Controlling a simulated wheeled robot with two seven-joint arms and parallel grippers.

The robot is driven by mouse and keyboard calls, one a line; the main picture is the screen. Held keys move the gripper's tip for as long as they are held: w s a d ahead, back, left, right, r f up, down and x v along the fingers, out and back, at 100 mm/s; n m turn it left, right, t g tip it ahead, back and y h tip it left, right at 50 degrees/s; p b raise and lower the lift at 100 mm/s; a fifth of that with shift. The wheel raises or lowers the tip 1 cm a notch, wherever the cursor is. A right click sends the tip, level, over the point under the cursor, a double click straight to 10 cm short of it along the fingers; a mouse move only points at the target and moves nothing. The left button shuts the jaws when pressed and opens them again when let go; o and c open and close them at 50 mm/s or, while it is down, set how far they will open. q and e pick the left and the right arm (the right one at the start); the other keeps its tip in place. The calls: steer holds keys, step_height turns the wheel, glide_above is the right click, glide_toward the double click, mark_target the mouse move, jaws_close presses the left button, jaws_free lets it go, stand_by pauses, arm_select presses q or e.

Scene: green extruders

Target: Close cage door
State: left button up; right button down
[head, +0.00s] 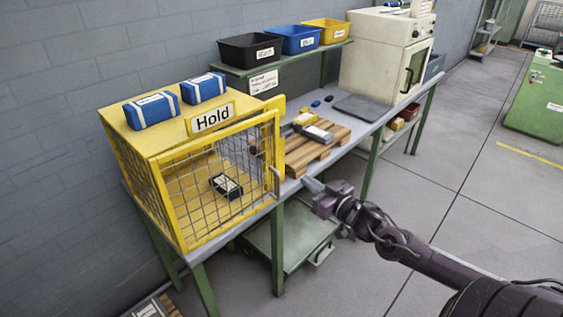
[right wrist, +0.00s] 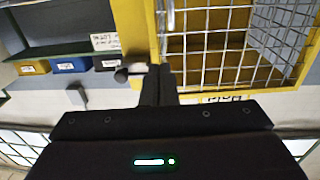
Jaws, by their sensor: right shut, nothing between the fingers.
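The yellow cage (head: 130,145) stands at the near end of the bench, with a "Hold" sign (head: 211,119) on top. Its wire-mesh door (head: 205,178) has a yellow frame and spans the front; I cannot tell whether its right edge is flush or slightly ajar. A grey handle (head: 275,172) is at that edge. My right gripper (head: 312,185) is shut and empty, just right of the handle and apparently apart from it. In the right wrist view, the shut fingertips (right wrist: 158,75) overlap the yellow door-side frame (right wrist: 140,40) near the mesh (right wrist: 215,45). My left gripper is not in view.
A black item (head: 226,186) lies inside the cage and two blue packages (head: 151,109) lie on top. Right of the cage, a wooden pallet (head: 312,148) carries boxes on the bench. A green cart (head: 290,245) stands below.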

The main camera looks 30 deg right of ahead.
mark_target(275, 158)
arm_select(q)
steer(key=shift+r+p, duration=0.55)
arm_select(e)
steer(key=w, duration=0.4)
steer(key=w+a, duration=0.1)
steer(key=w, duration=0.6)
steer(key=shift+w+a, duration=0.25)
steer(key=shift+w, duration=0.1)
